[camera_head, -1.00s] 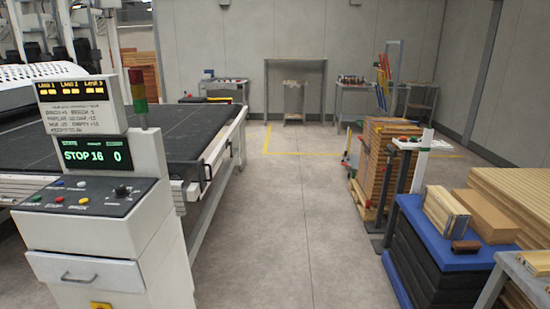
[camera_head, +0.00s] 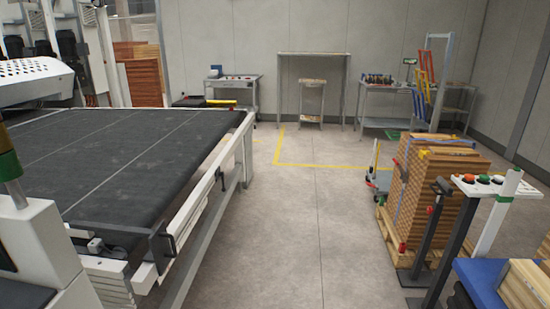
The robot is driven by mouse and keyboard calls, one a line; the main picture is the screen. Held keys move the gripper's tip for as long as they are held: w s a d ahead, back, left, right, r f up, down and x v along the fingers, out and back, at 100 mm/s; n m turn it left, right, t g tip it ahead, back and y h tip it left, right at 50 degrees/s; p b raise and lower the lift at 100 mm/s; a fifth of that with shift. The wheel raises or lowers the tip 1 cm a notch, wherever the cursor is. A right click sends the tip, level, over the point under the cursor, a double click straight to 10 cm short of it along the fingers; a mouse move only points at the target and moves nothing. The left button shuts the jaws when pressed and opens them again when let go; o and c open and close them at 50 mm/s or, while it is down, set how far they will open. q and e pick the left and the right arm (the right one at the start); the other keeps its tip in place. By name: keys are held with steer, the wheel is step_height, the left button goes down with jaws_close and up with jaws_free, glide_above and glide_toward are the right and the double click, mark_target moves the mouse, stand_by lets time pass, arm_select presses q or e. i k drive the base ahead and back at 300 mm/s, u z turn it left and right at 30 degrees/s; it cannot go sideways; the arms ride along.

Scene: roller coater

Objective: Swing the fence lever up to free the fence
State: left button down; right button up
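The roller coater's dark conveyor belt (camera_head: 125,150) fills the left of the head view. A pale rail (camera_head: 205,190) runs along its right side. A dark upright bracket or handle (camera_head: 161,246) stands at the near right corner of the belt, and a smaller dark handle-like part (camera_head: 221,179) sits farther along the rail. A dark bar (camera_head: 108,230) crosses the near end of the belt. I cannot tell for sure which of these parts is the fence lever or the fence. Neither of my grippers is in view.
The console (camera_head: 40,245) is cut off at the lower left. At right stand a stack of wooden boards (camera_head: 440,185) on a pallet, a post with buttons (camera_head: 490,185) and a blue-topped stack (camera_head: 480,280). The concrete floor (camera_head: 290,220) between is clear.

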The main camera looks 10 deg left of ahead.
mark_target(221, 174)
steer(key=u, duration=0.1)
steer(key=i, duration=2.5)
steer(key=u, duration=0.1)
